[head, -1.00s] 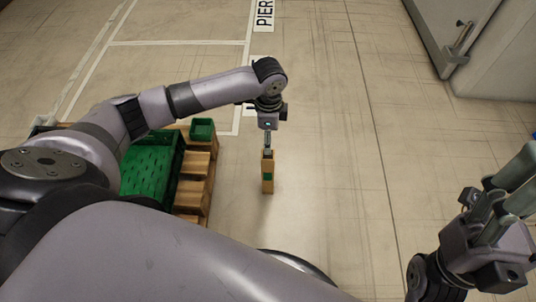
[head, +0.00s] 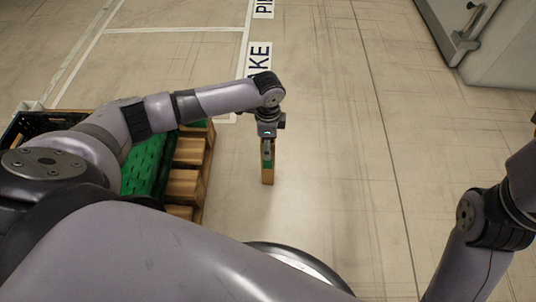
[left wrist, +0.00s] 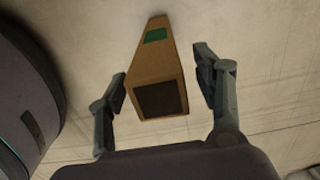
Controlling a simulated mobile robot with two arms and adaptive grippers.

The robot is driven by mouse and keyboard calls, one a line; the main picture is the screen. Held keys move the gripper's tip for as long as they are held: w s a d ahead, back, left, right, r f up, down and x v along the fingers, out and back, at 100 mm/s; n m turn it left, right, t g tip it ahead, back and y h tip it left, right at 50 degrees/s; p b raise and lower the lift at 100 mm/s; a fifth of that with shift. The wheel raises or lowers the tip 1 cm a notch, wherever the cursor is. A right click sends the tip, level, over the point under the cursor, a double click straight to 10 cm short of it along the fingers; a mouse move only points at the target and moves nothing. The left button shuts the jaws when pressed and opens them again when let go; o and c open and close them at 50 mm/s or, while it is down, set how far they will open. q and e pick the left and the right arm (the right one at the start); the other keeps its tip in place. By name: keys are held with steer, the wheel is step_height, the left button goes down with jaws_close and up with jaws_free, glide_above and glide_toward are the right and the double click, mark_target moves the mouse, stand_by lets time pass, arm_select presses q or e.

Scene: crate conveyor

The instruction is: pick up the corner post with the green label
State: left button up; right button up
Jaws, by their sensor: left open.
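The corner post (head: 268,174) is a tall brown cardboard piece standing upright on the floor, right of the pallet. Its green label (left wrist: 155,35) shows clearly in the left wrist view, near the far end of the post (left wrist: 155,68). My left gripper (head: 267,151) is directly over the post's top. In the left wrist view its open fingers (left wrist: 162,80) stand on either side of the post's dark top end, with a gap on each side. My right arm is at the right edge of the head view; its gripper is out of the picture.
A wooden pallet (head: 186,186) with a green crate (head: 147,165) stands left of the post, partly hidden by my arm. A black crate (head: 22,128) is at the far left. White floor lines and lettering lie beyond. The floor right of the post is clear.

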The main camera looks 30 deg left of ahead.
arm_select(q)
steer(key=shift+f+b, duration=0.3)
steer(key=shift+f, duration=0.65)
steer(key=shift+c, duration=0.5)
jaws_close()
